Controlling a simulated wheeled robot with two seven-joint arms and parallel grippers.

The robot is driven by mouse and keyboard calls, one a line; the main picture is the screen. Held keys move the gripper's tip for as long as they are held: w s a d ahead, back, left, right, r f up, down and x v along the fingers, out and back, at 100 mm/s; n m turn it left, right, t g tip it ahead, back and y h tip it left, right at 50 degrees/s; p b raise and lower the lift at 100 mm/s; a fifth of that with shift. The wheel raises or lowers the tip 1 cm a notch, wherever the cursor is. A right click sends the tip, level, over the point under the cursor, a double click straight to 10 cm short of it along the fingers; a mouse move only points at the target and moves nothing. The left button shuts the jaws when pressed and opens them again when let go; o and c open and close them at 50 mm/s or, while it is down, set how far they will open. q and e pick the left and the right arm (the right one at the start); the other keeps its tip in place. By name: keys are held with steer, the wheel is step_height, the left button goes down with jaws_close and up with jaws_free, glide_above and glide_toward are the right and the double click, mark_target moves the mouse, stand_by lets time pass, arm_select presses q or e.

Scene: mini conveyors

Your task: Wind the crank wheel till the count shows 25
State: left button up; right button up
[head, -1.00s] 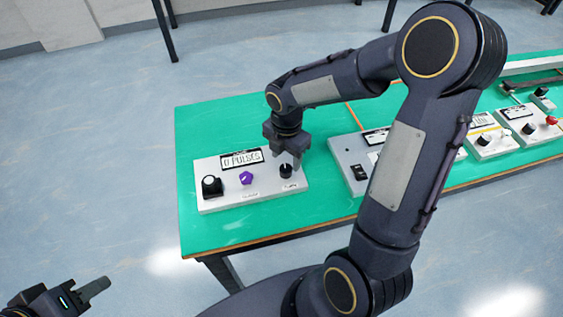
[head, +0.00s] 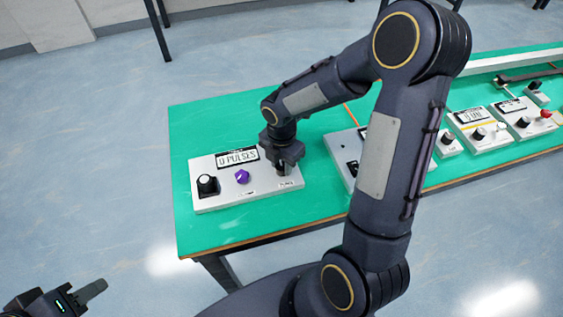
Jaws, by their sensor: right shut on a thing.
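A white control box (head: 222,201) at the left end of the green table has a display (head: 237,156) that reads 0 PULSES. On its top are a black knob with a pale cap (head: 207,184), a purple knob (head: 242,176) and, at the right, a small black knob (head: 282,170) with a label I cannot read. My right gripper (head: 283,167) points down and is shut on this small black knob, mostly hiding it. I cannot tell for sure which control is the crank wheel. My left gripper (head: 92,291) is at the lower left, away from the table; its opening is unclear.
A second box (head: 341,160) stands just right, partly behind my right arm. More boxes with knobs and displays (head: 487,133) and a long pale rail (head: 520,59) lie further right on the green table (head: 215,121). Table left of the box is clear.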

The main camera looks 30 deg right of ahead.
steer(key=shift+m, duration=0.3)
steer(key=m+b, duration=0.1)
steer(key=m, duration=0.2)
steer(key=shift+m, duration=0.4)
steer(key=m+b, duration=0.1)
steer(key=m, duration=0.3)
steer(key=shift+w, duration=0.1)
steer(key=m+b, duration=0.1)
steer(key=m, duration=0.8)
steer(key=shift+m, duration=0.3)
steer(key=o, duration=1)
